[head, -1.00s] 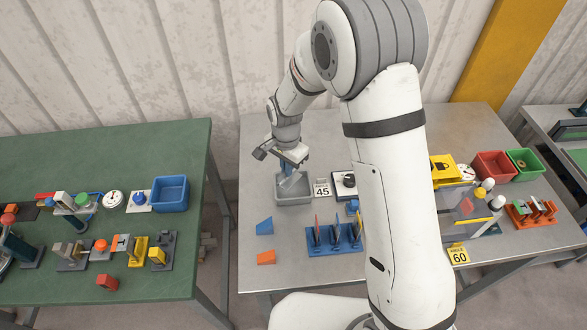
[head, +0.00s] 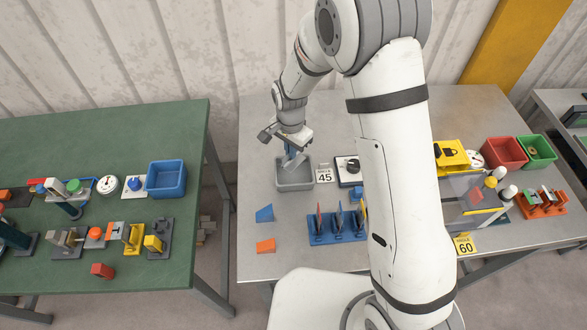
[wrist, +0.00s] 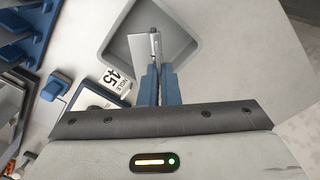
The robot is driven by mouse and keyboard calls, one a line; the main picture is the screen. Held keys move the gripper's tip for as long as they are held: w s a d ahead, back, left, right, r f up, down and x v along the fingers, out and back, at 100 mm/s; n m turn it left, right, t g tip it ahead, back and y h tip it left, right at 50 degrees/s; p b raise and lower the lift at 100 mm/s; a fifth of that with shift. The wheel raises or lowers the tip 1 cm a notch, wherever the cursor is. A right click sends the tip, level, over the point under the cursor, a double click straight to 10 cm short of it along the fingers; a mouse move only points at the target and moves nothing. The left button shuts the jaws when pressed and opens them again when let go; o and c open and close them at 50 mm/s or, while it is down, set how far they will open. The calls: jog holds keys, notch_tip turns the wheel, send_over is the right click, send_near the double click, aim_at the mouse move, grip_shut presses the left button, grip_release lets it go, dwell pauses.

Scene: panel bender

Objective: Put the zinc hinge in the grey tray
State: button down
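The zinc hinge (wrist: 146,46) is a flat silvery leaf with a pin along one side. My gripper (wrist: 157,72) is shut on it with its blue fingers, and the hinge sticks out past the fingertips. The grey tray (wrist: 189,70) lies behind the hinge in the wrist view. In the head view my gripper (head: 290,149) points down over the grey tray (head: 294,187), with the hinge (head: 291,162) at the tray's opening. I cannot tell whether the hinge touches the tray floor.
An angle 45 sign (head: 324,175) and a white box with a black knob (head: 348,168) stand right of the tray. The table left of the tray is clear.

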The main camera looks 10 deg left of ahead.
aim_at(291, 163)
jog(key=shift+f+b, duration=1.25)
jog(key=shift+f, duration=1.9)
jog(key=shift+f, duration=0.25)
jog(key=c, duration=1.6)
grip_release()
jog(key=shift+r, duration=0.1)
jog(key=shift+c, duration=0.2)
